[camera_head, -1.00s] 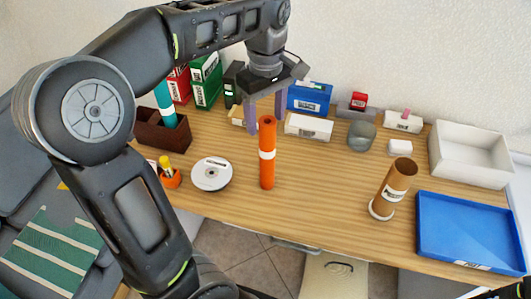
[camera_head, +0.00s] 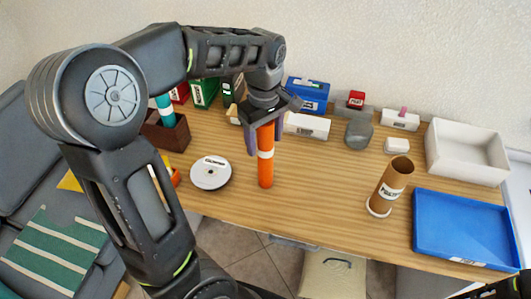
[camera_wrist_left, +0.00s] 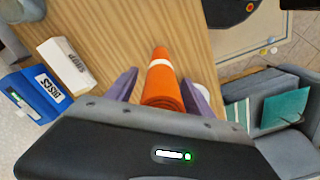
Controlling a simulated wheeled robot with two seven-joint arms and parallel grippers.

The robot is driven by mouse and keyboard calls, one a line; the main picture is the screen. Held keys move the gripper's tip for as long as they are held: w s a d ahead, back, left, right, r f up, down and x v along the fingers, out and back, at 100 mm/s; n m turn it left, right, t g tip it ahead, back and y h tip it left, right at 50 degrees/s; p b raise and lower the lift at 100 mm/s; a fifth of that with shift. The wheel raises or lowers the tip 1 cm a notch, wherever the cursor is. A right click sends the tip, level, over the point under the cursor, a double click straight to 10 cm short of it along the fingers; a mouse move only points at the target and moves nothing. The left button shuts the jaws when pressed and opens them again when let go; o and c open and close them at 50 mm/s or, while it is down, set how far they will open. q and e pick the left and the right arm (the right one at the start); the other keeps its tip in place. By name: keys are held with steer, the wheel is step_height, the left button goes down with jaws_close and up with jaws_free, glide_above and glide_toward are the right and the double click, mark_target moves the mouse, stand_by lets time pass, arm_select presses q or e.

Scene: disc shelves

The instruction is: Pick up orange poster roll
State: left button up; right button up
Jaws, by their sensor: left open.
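The orange poster roll (camera_head: 266,168) with a white band stands upright on the wooden table in the head view. My left gripper (camera_head: 264,144) is over its upper part, with the purple fingers on either side of it. In the left wrist view the orange poster roll (camera_wrist_left: 161,85) lies between the two open fingers of my left gripper (camera_wrist_left: 160,90), with its rolled end close to the gripper body. Contact between fingers and roll cannot be made out. The roll's top is hidden by the gripper in the head view. My right gripper is not in view.
A disc (camera_head: 211,173) lies left of the roll. A brown cardboard tube (camera_head: 391,183) stands at right near a blue tray (camera_head: 466,230) and a white bin (camera_head: 470,150). Boxes line the back, including a blue box (camera_head: 308,95). A brown holder (camera_head: 168,131) stands at left.

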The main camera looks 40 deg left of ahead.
arm_select(q)
steer(key=shift+f, duration=0.2)
steer(key=shift+c, duration=0.2)
jaws_close()
stand_by(0.7)
